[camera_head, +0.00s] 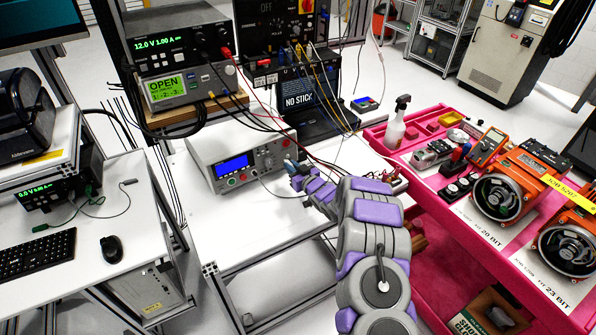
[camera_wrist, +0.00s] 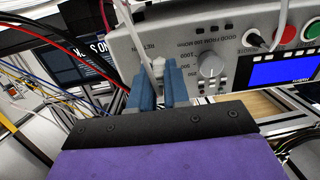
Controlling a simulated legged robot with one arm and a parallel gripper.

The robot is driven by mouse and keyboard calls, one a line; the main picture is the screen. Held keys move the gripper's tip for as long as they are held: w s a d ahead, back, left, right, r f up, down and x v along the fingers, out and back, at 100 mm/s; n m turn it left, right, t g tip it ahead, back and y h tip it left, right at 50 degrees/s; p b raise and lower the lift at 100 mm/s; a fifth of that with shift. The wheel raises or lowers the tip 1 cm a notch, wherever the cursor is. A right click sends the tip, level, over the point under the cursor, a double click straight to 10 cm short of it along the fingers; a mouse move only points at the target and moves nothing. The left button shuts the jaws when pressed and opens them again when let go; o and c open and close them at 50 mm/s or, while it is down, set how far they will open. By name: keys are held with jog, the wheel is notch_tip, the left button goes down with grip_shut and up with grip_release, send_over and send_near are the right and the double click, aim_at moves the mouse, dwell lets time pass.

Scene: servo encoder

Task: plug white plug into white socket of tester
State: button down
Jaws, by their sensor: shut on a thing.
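The tester (camera_head: 208,160) is a pale box with a blue display and a knob, standing on the white bench. In the wrist view its front panel (camera_wrist: 215,35) appears upside down. My gripper (camera_head: 291,166) is at the right end of that panel. In the wrist view its blue fingers (camera_wrist: 158,72) are shut on the white plug (camera_wrist: 158,64), mostly hidden between them. A white cable (camera_wrist: 148,42) runs up from the plug. The fingertips overlap the panel edge in view.
Black and red leads hang from the power supply (camera_head: 180,45) behind the tester. A pink bench (camera_head: 430,190) with motors and a spray bottle (camera_head: 397,125) stands to the right.

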jog(key=shift+w+d+f, duration=0.1)
jog(key=shift+w+d, duration=0.05)
jog(key=shift+w, duration=0.15)
jog(key=shift+w+a, duration=0.15)
jog(key=shift+w, duration=0.4)
jog(key=shift+w+a, duration=0.15)
jog(key=shift+w, duration=0.35)
jog(key=shift+a, duration=0.25)
jog(key=shift+d, duration=0.75)
jog(key=shift+d+r, duration=0.25)
jog(key=shift+s+a+f, duration=0.1)
jog(key=shift+a, duration=0.4)
jog(key=shift+s+a+f, duration=0.1)
jog(key=shift+a, duration=0.35)
jog(key=shift+d+r, duration=0.1)
jog(key=shift+d, duration=0.5)
jog(key=shift+w+a, duration=0.1)
jog(key=shift+a, duration=0.3)
jog(key=shift+d, duration=0.35)
